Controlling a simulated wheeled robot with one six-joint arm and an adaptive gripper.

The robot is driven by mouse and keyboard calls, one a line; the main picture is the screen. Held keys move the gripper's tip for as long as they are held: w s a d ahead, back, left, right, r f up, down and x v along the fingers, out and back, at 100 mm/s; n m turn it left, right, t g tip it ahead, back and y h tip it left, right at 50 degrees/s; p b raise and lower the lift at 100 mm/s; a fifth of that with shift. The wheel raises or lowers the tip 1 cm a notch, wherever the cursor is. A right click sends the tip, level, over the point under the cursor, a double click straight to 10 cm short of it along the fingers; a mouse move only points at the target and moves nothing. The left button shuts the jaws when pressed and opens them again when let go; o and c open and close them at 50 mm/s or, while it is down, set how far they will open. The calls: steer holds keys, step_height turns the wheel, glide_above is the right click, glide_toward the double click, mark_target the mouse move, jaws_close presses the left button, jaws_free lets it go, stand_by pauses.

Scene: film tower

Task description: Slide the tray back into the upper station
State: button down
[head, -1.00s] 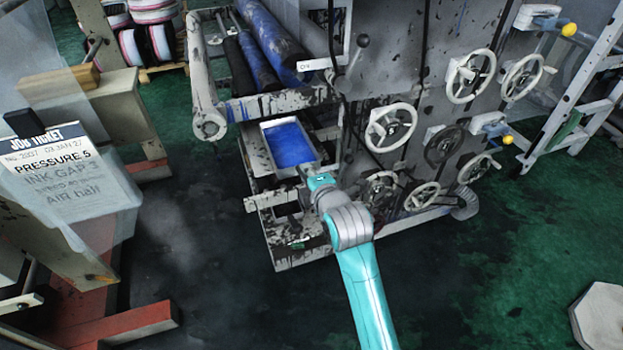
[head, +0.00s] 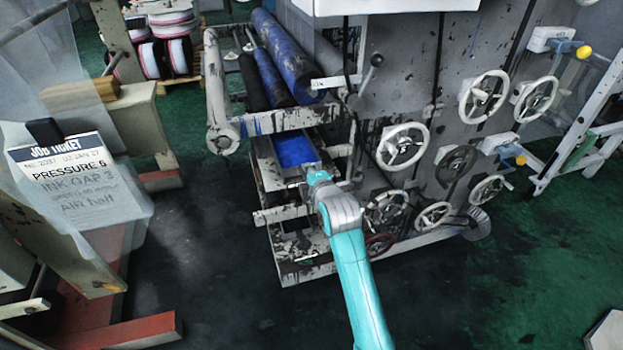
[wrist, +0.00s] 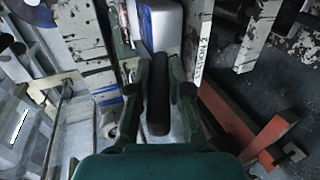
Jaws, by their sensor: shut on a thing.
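The tray (head: 288,171), pale-rimmed with a blue inside, sits on a shelf below the roller frame in the head view. Its far part is hidden under the frame's beam (head: 290,120). In the wrist view the tray (wrist: 166,25) shows as a white and blue shape beyond the fingers. My gripper (head: 312,178) is at the tray's near right end. In the wrist view my gripper (wrist: 159,92) is shut on a long black handle (wrist: 158,100) that lies between its two fingers. A pale upright beside it reads "STATION 2" (wrist: 203,45).
Several handwheels (head: 403,146) stick out of the grey machine side to the right of my arm. A lever (head: 368,72) stands above. A job ticket (head: 65,175) and a red-based stand (head: 120,325) are at left. Dark floor (head: 210,260) is free between.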

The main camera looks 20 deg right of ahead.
steer(key=shift+w+f, duration=0.15)
steer(key=shift+w, duration=2)
steer(key=shift+w+f, duration=0.15)
steer(key=shift+w, duration=1.95)
steer(key=c, duration=1)
jaws_free()
